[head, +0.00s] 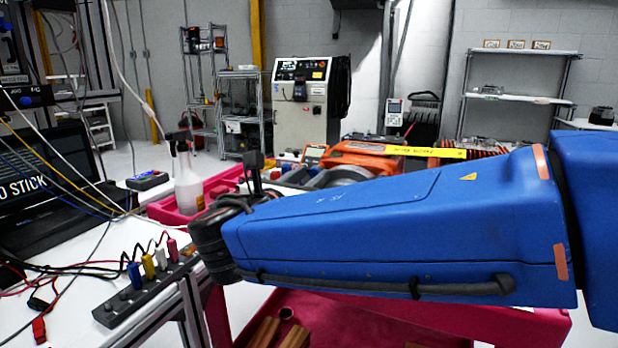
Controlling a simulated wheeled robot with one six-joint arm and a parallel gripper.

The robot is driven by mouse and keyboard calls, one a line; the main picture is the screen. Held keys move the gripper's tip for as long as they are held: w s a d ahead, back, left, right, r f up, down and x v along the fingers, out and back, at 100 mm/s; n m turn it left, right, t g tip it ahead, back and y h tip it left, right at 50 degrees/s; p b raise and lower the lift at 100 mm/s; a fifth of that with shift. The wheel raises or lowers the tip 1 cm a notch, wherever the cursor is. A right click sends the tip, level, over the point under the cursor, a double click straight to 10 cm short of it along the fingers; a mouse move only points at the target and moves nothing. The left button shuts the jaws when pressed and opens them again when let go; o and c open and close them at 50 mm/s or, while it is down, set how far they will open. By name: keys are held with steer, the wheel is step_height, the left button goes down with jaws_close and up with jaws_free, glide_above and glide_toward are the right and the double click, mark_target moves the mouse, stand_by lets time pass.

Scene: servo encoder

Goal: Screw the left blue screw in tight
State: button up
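A dark strip (148,288) lies on the white bench at the lower left, with a row of coloured plugs or screws on it. The blue one (134,276) is at the left end of the coloured row, upright, and how tight it sits cannot be told. Yellow (148,266), white (161,258) and pink-red (172,249) ones follow to the right. My blue arm reaches in from the right, and its dark wrist (212,240) is just right of the strip, apart from the blue screw. My gripper's fingers cannot be made out.
Black and red cables run over the bench behind the strip. A laptop (40,185) stands at the left. A white spray bottle (187,185) stands in a pink-red tray beyond the strip. A red cart with orange tools lies behind and below my arm.

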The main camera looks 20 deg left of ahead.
jaws_close()
